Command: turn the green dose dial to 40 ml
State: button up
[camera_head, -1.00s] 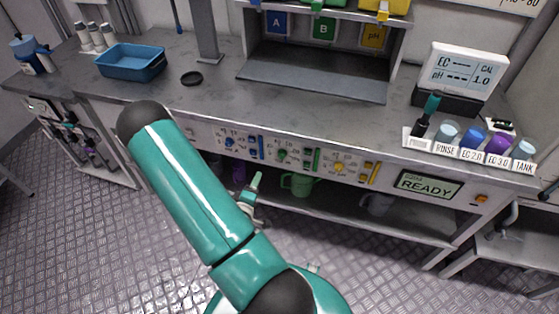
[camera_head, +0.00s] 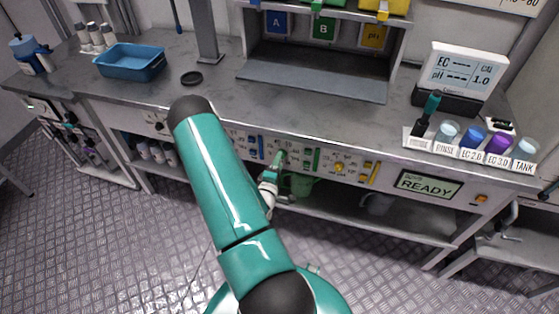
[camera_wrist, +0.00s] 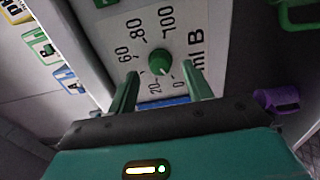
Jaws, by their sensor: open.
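The green dose dial (camera_wrist: 160,63) is a round knob on the white panel, with "ml B" beside it. Marks 0, 20, 60, 80 and 100 show around it; the 40 is not visible, and the left finger covers that side. I cannot tell which mark the dial points to. My gripper (camera_wrist: 162,76) is open, its two green fingers on either side of the dial's near edge, with gaps between them and the knob. In the head view my gripper (camera_head: 275,172) is in front of the panel and hides most of the green dial.
A green jug (camera_head: 300,185) sits on the shelf below. A display (camera_head: 428,184) reads READY. The bench top above holds a blue tray (camera_head: 130,62).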

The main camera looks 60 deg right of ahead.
jog(key=shift+w+d, duration=0.2)
jog(key=shift+d, duration=0.8)
jog(key=c, duration=1)
jog(key=shift+o, duration=0.2)
jog(key=shift+m, duration=8.9)
